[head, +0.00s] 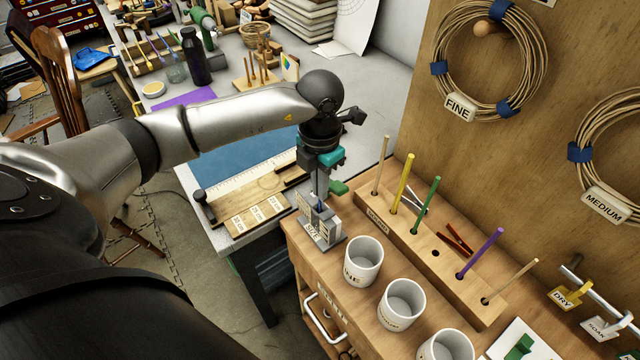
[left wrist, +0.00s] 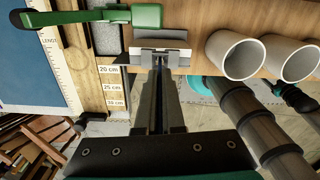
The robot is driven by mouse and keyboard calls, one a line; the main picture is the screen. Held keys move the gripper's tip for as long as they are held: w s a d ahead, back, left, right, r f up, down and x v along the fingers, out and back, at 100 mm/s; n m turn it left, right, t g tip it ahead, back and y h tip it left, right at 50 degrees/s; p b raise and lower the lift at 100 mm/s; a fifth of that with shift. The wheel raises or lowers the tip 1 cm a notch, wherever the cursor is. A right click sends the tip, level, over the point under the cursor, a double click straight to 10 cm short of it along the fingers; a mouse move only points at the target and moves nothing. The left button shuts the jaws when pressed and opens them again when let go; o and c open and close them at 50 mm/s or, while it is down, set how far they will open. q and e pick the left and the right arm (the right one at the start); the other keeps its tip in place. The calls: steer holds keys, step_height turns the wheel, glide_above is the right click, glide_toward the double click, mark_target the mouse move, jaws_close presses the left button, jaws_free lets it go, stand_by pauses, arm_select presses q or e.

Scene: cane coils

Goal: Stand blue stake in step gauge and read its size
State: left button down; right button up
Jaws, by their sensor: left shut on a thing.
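The step gauge (head: 322,230), a small grey block with a SIZE label, stands on the wooden bench near its left end. My left gripper (head: 319,192) points down right over it and is shut on the blue stake, of which only a small bluish bit shows between the fingers. The fingers hide most of the stake; I cannot tell how deep it sits in the gauge. In the left wrist view, the closed fingers (left wrist: 158,95) reach to the gauge (left wrist: 160,52).
A wooden rack (head: 408,236) holds yellow, green, purple and plain stakes, with one empty hole. White cups (head: 363,262) stand close to the right of the gauge. A green-handled tool (left wrist: 90,17) lies by the gauge. A length board (head: 250,203) is on the left table.

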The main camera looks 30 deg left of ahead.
arm_select(q)
steer(key=shift+f+b, duration=0.3)
steer(key=shift+f, duration=0.15)
steer(key=c, duration=1)
jaws_free()
steer(key=shift+o, duration=0.2)
steer(key=shift+r, duration=0.1)
step_height(320, 180, up, 15)
steer(key=shift+r+p, duration=0.1)
steer(key=shift+p, duration=0.3)
